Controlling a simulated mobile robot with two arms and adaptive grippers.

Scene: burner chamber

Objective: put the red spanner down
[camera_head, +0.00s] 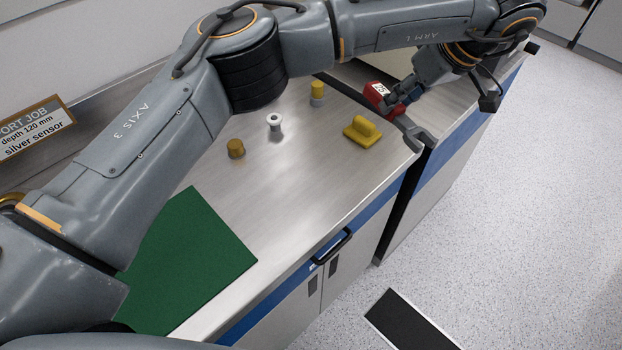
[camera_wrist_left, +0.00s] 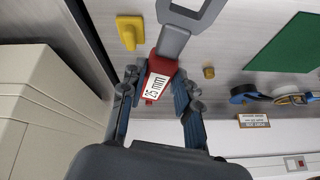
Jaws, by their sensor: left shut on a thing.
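The red spanner has a red handle (camera_head: 377,97) with a white label and a grey open-ended head (camera_head: 413,134). My left gripper (camera_head: 398,104) is shut on the red handle, over the right end of the steel bench top near its front corner. The spanner also shows in the left wrist view, with its handle (camera_wrist_left: 157,72) between the blue fingers of the gripper (camera_wrist_left: 158,88) and its grey head pointing away. I cannot tell whether the spanner touches the bench. My right gripper is not in view.
On the bench (camera_head: 290,190) stand a yellow handled block (camera_head: 362,131), a yellow-topped cylinder (camera_head: 317,93), a silver ring-topped piece (camera_head: 274,122) and a brass knob (camera_head: 236,149). A green mat (camera_head: 195,260) lies at the left. A gap separates the bench from the unit right of it.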

